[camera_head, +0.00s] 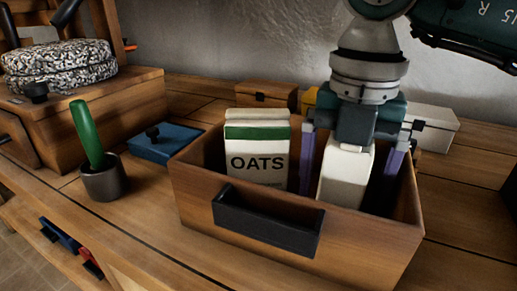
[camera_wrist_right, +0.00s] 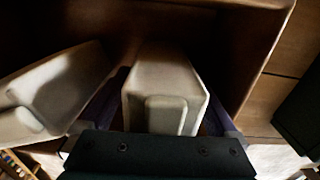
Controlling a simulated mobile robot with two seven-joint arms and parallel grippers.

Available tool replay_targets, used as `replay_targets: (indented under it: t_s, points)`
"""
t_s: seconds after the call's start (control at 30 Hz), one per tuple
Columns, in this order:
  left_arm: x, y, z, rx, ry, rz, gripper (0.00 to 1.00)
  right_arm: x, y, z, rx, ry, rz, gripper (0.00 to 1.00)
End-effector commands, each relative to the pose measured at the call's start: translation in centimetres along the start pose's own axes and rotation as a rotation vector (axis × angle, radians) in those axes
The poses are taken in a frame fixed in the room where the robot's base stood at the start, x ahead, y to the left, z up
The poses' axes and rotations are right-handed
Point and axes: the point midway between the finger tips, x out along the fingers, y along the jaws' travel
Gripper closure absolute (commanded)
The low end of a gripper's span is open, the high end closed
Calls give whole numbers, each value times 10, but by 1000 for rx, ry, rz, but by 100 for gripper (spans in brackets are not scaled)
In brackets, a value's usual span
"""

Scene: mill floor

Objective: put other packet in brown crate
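The brown crate (camera_head: 370,242) stands on the bench with a black holder on its front. The white OATS packet (camera_head: 257,150) with a green band stands upright inside, at the left. The other packet (camera_head: 345,178), plain white in what shows, is inside the crate to its right. My right gripper (camera_head: 343,192) points down into the crate, its purple fingers on either side of this packet with gaps, so it looks open. The right wrist view shows this packet (camera_wrist_right: 165,80) between the fingers, and the OATS packet (camera_wrist_right: 60,88) to the left. My left gripper is out of view.
A dark cup (camera_head: 103,182) with a green-handled tool and a blue box (camera_head: 165,143) stand left of the crate. A wooden mill with a speckled stone (camera_head: 60,68) is at the back left. Small boxes (camera_head: 266,94) and a white box (camera_head: 435,125) stand behind.

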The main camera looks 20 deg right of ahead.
Motion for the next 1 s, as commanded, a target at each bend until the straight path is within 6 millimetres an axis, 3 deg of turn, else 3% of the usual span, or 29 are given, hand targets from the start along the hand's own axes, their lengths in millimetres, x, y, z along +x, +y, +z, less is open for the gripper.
replay_targets:
  t_s: [0.3,0.7,0.83,1.0]
  points:
    - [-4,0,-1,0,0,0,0,-10,0,0,0,-2,2,5]
    - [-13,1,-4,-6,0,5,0,-95,1,1,0,-4,4,5]
    - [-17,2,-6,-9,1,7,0,-114,0,1,-1,-2,2,5]
    - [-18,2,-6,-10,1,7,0,-124,0,0,1,0,1,5]
